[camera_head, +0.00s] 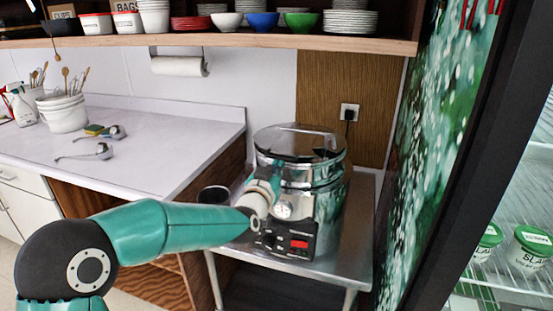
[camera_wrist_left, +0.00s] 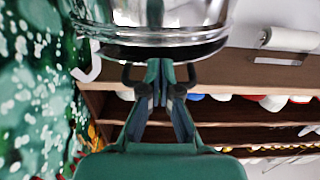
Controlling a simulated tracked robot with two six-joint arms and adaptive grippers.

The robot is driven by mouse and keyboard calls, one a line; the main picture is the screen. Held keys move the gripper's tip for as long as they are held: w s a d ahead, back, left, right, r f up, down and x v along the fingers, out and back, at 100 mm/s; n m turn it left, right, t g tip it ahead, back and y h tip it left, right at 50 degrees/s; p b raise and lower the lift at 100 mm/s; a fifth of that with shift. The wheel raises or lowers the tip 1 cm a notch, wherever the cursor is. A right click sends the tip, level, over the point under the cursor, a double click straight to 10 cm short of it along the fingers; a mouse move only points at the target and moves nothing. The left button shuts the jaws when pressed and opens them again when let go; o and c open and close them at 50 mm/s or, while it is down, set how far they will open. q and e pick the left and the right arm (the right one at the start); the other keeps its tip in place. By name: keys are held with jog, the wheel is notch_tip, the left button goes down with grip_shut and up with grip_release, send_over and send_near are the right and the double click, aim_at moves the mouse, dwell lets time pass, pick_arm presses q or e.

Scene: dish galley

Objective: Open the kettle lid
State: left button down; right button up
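The kettle (camera_head: 327,205) is a large round steel vessel on a steel stand, with a dial and a control panel (camera_head: 287,241) in front. Its shiny lid (camera_head: 300,141) lies flat across the top. My left arm reaches in from the left, and my left gripper (camera_head: 268,178) is at the kettle's front, just below the lid. In the left wrist view, which looks upside down, the gripper's fingers (camera_wrist_left: 161,80) are close together at the lid's rim (camera_wrist_left: 150,50). Dark curved pieces, possibly a handle, flank the fingertips; whether they are gripped is unclear. My right gripper is out of view.
A white counter (camera_head: 150,150) with ladles and a utensil bucket (camera_head: 63,113) stands left. A shelf (camera_head: 230,41) with bowls and plates runs above. A dark round item (camera_head: 213,194) is left of the kettle. A green-patterned panel (camera_head: 430,140) stands close on the right.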

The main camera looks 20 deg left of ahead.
aim_at(279, 157)
pick_arm(q)
jog(key=shift+w+r, duration=0.1)
jog(key=shift+r, duration=0.4)
jog(key=shift+w+r+p, duration=0.3)
jog(key=shift+r+p, duration=0.15)
jog(key=shift+r, duration=0.25)
jog(key=shift+w+r+p, duration=0.3)
jog(key=shift+r+p, duration=0.15)
jog(key=shift+r, duration=0.25)
jog(key=shift+w+r+p, duration=0.4)
jog(key=shift+r+p, duration=0.2)
jog(key=shift+r, duration=0.05)
jog(key=shift+w+r+p, duration=0.4)
jog(key=shift+r+p, duration=0.15)
jog(key=shift+r, duration=0.05)
jog(key=shift+w+d+r+p, duration=0.1)
jog(key=shift+w+r+p, duration=0.65)
jog(key=shift+r+p, duration=0.4)
jog(key=shift+f, duration=0.1)
